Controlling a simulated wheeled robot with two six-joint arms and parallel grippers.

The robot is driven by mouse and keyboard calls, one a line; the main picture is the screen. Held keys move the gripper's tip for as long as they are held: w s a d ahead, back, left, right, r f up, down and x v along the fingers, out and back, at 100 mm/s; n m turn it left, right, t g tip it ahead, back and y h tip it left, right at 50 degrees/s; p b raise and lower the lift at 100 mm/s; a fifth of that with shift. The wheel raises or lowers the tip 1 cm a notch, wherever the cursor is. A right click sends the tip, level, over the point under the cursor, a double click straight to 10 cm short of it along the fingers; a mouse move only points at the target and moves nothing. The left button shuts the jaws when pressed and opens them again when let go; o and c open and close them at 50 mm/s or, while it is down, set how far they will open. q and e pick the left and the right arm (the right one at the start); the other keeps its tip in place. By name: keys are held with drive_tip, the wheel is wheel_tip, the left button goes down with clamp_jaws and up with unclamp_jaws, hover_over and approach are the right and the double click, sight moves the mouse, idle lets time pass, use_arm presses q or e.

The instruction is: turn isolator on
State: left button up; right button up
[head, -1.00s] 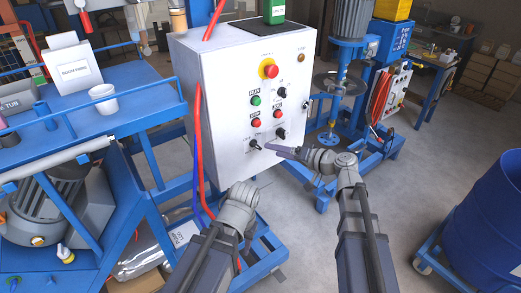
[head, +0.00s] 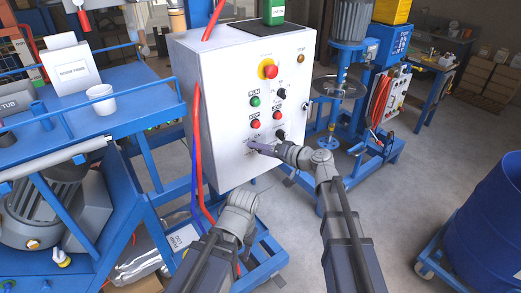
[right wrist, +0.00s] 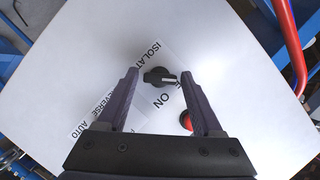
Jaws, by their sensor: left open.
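The isolator knob (right wrist: 160,77) is black and sits on the white front panel of the control box (head: 218,95). In the right wrist view its handle lies roughly crosswise, between a partly covered isolator label and the word ON. My right gripper (right wrist: 162,67) is open, with one finger on each side of the knob and a visible gap at both sides. In the head view the right gripper (head: 252,146) is at the lower part of the panel and covers most of the knob. My left gripper (head: 246,203) is open and empty, low in front of the box.
Above the isolator are other knobs, green and red buttons and a red emergency stop (head: 268,69). Red and blue cables (head: 198,150) run down the box's left side.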

clamp_jaws()
idle(0.3)
drive_tip(key=m+y+b, duration=0.1)
drive_tip(key=m+b, duration=0.2)
drive_tip(key=f+m+y+b, duration=0.1)
drive_tip(key=m+y+b, duration=0.1)
drive_tip(key=m+b, duration=0.2)
drive_tip(key=m+t+y+b, duration=0.1)
drive_tip(key=m+b, duration=0.2)
drive_tip(key=m, duration=0.1)
drive_tip(key=shift+t, duration=0.4)
drive_tip(key=shift+m+t+y+b, duration=0.3)
drive_tip(key=shift+m+t+b, duration=0.45)
drive_tip(key=shift+m, duration=1.15)
drive_tip(key=shift+r, duration=0.1)
